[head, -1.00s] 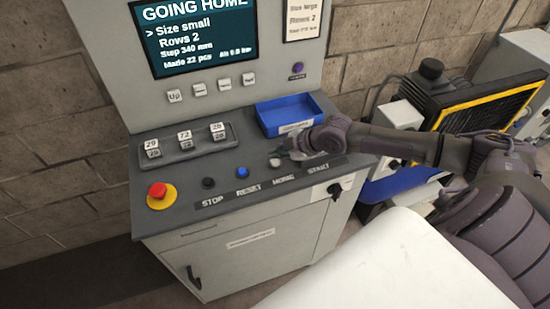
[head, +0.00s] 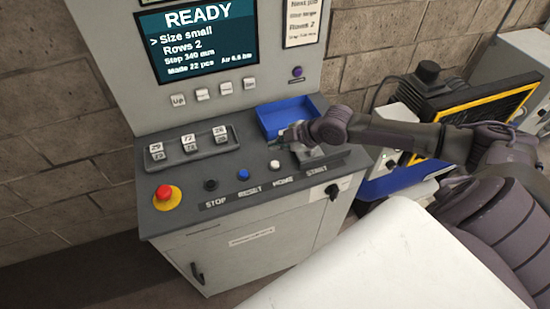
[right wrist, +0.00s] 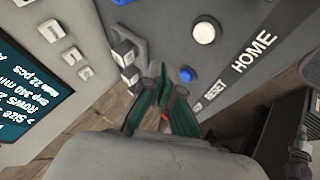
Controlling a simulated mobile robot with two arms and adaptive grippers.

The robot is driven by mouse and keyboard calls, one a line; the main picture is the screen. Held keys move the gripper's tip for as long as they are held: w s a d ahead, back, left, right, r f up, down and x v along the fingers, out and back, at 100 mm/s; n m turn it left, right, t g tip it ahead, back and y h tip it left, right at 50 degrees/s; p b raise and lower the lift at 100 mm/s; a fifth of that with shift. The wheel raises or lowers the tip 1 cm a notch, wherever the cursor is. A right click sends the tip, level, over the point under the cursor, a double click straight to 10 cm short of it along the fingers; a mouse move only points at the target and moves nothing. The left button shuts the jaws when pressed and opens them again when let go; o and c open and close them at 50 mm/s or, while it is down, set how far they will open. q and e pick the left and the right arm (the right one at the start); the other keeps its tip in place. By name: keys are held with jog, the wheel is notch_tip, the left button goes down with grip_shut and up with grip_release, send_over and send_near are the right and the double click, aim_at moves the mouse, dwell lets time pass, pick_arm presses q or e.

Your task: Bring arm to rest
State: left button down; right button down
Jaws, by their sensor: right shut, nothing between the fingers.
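My right arm (head: 395,135) reaches in from the right over the control console (head: 160,220). My right gripper (head: 290,134) is shut and empty, above the panel in front of the blue tray (head: 287,113). It is clear of the white HOME button (head: 274,165). In the right wrist view the fingers (right wrist: 165,88) point over the panel, with the white button (right wrist: 204,33) beyond them. The screen (head: 200,45) reads READY. The START button is hidden behind my gripper. My left gripper is out of view.
A red emergency stop (head: 166,197), a black STOP button (head: 210,185) and a blue RESET button (head: 243,175) line the panel. A yellow-edged black unit (head: 480,115) stands right of the console. A pale surface (head: 390,260) lies in the foreground.

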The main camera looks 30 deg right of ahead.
jog(key=shift+f, duration=0.1)
dwell(0.6)
